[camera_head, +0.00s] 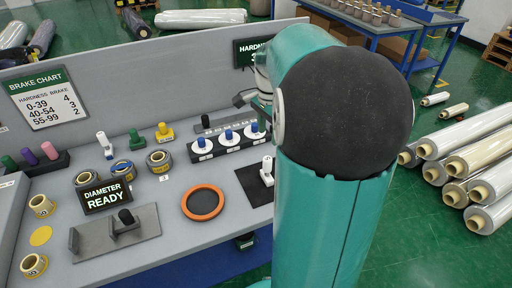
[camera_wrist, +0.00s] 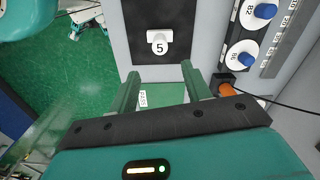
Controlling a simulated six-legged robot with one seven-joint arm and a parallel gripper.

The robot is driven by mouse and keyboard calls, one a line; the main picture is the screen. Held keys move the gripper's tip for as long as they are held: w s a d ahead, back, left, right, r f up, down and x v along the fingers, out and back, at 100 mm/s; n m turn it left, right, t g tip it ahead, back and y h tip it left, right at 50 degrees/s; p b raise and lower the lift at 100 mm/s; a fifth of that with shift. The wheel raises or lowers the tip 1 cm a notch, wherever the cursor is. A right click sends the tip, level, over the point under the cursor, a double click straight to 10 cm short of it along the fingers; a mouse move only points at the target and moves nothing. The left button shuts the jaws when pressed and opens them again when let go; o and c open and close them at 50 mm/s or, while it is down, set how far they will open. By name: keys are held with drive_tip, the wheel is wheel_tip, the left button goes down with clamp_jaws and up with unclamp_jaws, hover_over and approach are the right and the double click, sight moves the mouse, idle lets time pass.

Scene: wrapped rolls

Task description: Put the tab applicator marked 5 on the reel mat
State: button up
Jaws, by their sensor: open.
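The white tab applicator (camera_wrist: 159,35) marked 5 stands on a black rectangular mat (camera_wrist: 135,52) in the wrist view. In the head view a white applicator (camera_head: 267,178) stands on the black mat (camera_head: 250,184) beside my arm. My gripper (camera_wrist: 162,82) is open and empty, its two green fingers pointing towards the applicator and apart from it. In the head view my arm hides most of the gripper. A round dark mat with an orange rim (camera_head: 203,202) lies empty to the left of the black mat. I cannot tell which one is the reel mat.
White, green and yellow applicators (camera_head: 136,139) stand at the back left near tape reels (camera_head: 159,161). A black rack (camera_head: 229,142) holds white discs with blue knobs. A DIAMETER READY sign (camera_head: 106,195) and a grey plate (camera_head: 116,235) are at the left. Wrapped rolls (camera_head: 470,160) lie on the floor.

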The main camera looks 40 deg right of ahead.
drive_tip(key=s+a+r+n+t, duration=0.1)
drive_tip(key=s+a+n+t, duration=0.1)
drive_tip(key=a+n, duration=0.4)
drive_tip(key=s+a+r+n+t, duration=0.1)
drive_tip(key=s+a+n, duration=0.4)
drive_tip(key=a, duration=0.7)
drive_tip(key=s+a+r+n+t, duration=0.2)
drive_tip(key=s+a+r+n, duration=0.1)
drive_tip(key=a+n, duration=0.5)
drive_tip(key=shift+s+a+t, duration=0.3)
drive_tip(key=shift+s+a, duration=0.05)
drive_tip(key=shift+a, duration=0.15)
